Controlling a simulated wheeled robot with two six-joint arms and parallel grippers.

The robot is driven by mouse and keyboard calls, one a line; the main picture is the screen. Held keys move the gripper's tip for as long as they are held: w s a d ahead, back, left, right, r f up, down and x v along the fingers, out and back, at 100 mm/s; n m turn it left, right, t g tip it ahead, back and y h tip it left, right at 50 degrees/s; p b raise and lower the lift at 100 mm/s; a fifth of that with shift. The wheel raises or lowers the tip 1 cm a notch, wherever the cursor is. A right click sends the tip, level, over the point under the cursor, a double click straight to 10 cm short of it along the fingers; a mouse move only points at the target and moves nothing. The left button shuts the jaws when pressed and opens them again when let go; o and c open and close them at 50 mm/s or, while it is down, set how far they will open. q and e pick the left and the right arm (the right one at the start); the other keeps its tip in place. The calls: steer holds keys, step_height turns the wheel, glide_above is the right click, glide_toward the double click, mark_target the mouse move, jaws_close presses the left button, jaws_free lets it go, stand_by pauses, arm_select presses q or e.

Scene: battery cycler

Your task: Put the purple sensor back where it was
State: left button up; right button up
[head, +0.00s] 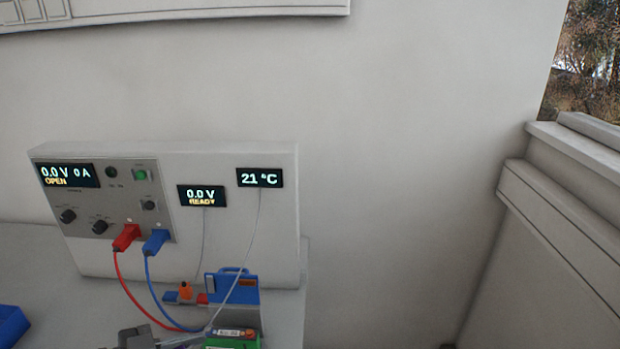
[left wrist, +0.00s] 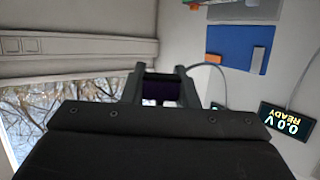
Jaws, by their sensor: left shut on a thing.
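My left gripper (left wrist: 160,85) is shut on the purple sensor (left wrist: 160,91), which shows dark purple between the two fingers in the left wrist view. A thin grey lead arcs beside the fingers there. In the head view a grey part of the gripper (head: 137,337) shows at the bottom edge, and the sensor cannot be made out. A grey lead runs from the 21 °C display (head: 259,178) down toward it. A blue holder (head: 232,289) stands at the front of the cycler (head: 270,240). My right gripper is not in view.
A battery (head: 230,333) lies on a green cradle (head: 232,344) at the bottom edge. Red (head: 126,236) and blue (head: 156,240) plugs sit in the panel, their cables looping down. An orange clip (head: 185,290) is left of the holder. A blue bin (head: 10,325) is far left.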

mark_target(234, 311)
arm_select(q)
steer(key=shift+s+a+r, duration=0.1)
steer(key=shift+s+a, duration=0.15)
steer(key=shift+a, duration=0.2)
steer(key=shift+w+a+r+n+t+y+p, duration=0.1)
steer(key=shift+w+r+n+t+y+p, duration=0.05)
steer(key=shift+w+n+t+y+p, duration=0.2)
steer(key=w+n+t+y+p, duration=0.2)
steer(key=w+n+y+p, duration=0.1)
steer(key=w+p, duration=0.1)
steer(key=w+d+n+t+y+p, duration=0.1)
steer(key=w+n+y+p, duration=0.2)
steer(key=w+y+p, duration=0.1)
steer(key=w+d+n+t+y+p, duration=0.1)
steer(key=w+n+t+y+p, duration=0.1)
steer(key=p, duration=0.3)
steer(key=shift+w+d+r+n+t+y, duration=0.1)
steer(key=shift+w+r+n+t+y, duration=0.1)
steer(key=shift+w+n+y, duration=0.25)
steer(key=shift+w+d+r+n+t+y, duration=0.15)
steer(key=shift+w+n+y, duration=0.15)
steer(key=shift+w+n, duration=0.15)
steer(key=shift+w+d+p, duration=0.15)
steer(key=shift+d+p, duration=0.25)
steer(key=shift+d, duration=0.15)
steer(key=shift+f, duration=4.8)
